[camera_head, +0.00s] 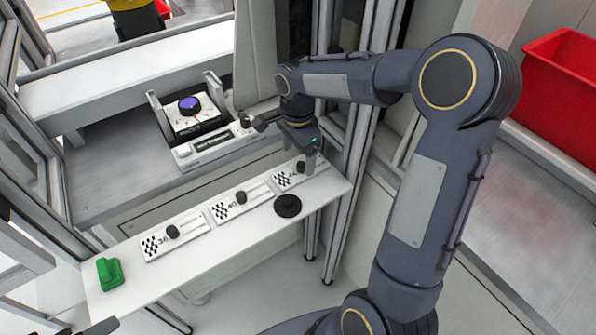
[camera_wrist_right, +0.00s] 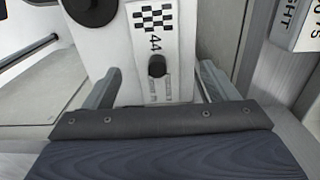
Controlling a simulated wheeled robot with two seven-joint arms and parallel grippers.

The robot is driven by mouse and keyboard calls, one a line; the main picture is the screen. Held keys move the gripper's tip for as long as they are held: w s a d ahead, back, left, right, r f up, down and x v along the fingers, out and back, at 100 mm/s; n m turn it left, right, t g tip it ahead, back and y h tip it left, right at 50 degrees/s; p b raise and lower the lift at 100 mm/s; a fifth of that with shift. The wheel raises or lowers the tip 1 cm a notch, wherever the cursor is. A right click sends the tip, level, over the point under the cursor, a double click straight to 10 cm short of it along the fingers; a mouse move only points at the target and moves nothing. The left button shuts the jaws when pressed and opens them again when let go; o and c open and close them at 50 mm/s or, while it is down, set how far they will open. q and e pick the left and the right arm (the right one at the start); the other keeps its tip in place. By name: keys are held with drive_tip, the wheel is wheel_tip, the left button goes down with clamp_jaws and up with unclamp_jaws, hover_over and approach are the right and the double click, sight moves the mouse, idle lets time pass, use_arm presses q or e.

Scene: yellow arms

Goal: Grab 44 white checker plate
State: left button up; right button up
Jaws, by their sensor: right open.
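The white checker plate 44 (camera_head: 289,181) lies at the right end of a white shelf, with a checker pattern and a black knob. In the right wrist view plate 44 (camera_wrist_right: 140,42) shows its number and its knob (camera_wrist_right: 156,66). My right gripper (camera_head: 299,156) is over this plate, pointing down. In the right wrist view its open fingers (camera_wrist_right: 160,85) stand to either side of the plate's lower part, with nothing gripped. I cannot tell the exact height of the fingertips above the plate. My left gripper is not clearly seen.
Similar plates 40 (camera_head: 224,210) and 36 (camera_head: 157,247) lie left of it on the shelf (camera_head: 130,290). A black round knob (camera_head: 287,206) is near the front edge, and a green block (camera_head: 109,273) at the left end. Behind are a device with a purple button (camera_head: 189,105) and metal posts.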

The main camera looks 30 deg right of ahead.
sight(301, 164)
drive_tip(key=shift+s+d+f, duration=0.1)
drive_tip(key=shift+d+f, duration=0.1)
drive_tip(key=shift+f, duration=0.8)
drive_tip(key=shift+s+d+f, duration=0.1)
drive_tip(key=shift+d+f, duration=0.05)
drive_tip(key=shift+f, duration=0.8)
drive_tip(key=c, duration=1.1)
